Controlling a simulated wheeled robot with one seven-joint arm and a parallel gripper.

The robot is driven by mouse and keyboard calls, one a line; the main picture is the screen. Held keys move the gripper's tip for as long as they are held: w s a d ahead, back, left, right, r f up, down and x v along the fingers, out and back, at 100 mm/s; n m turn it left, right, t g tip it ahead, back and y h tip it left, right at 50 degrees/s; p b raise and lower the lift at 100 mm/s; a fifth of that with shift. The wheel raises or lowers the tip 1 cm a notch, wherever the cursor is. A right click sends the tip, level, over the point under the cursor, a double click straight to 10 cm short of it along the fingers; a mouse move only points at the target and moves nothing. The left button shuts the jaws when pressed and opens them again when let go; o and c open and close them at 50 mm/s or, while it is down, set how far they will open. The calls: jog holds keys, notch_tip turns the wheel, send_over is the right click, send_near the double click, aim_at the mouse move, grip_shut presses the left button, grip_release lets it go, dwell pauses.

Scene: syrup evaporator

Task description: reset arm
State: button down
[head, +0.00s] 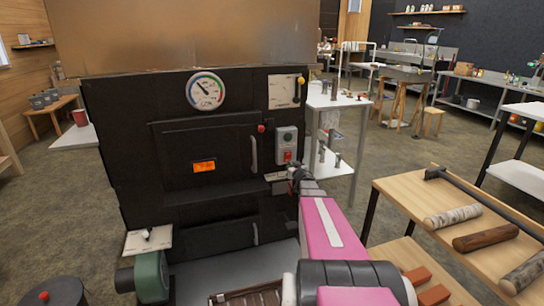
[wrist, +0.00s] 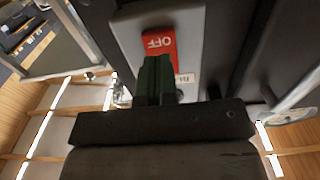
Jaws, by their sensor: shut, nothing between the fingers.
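My pink and black arm reaches from the bottom right of the head view toward the black evaporator front (head: 180,110). My gripper (head: 293,174) is at the arm's far end, just below the grey switch box (head: 287,136) with its red OFF part. In the wrist view my gripper (wrist: 156,72) shows as dark green fingers, shut with nothing between them. The fingers overlap the lower part of the red OFF label (wrist: 160,43), which appears upside down. I cannot tell whether they touch the box.
A dial gauge (head: 206,91) and a door handle (head: 253,154) are on the evaporator. A wooden table (head: 400,190) with several logs stands close on the right. A white shelf (head: 335,101) with metal fittings stands behind my gripper. Open floor lies beyond.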

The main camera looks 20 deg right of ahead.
jog(key=shift+s, duration=0.1)
jog(key=s+a+f+g, duration=0.2)
jog(key=s+a+g, duration=0.4)
jog(key=s, duration=0.5)
jog(key=s+a+f+g, duration=0.3)
jog(key=s+a+g, duration=0.3)
jog(key=s+a, duration=0.3)
jog(key=s+a+f+g, duration=0.2)
jog(key=s+a+g, duration=0.4)
jog(key=s, duration=0.7)
jog(key=shift+a+f+h, duration=0.3)
jog(key=shift+a+f, duration=0.1)
jog(key=shift+a, duration=0.85)
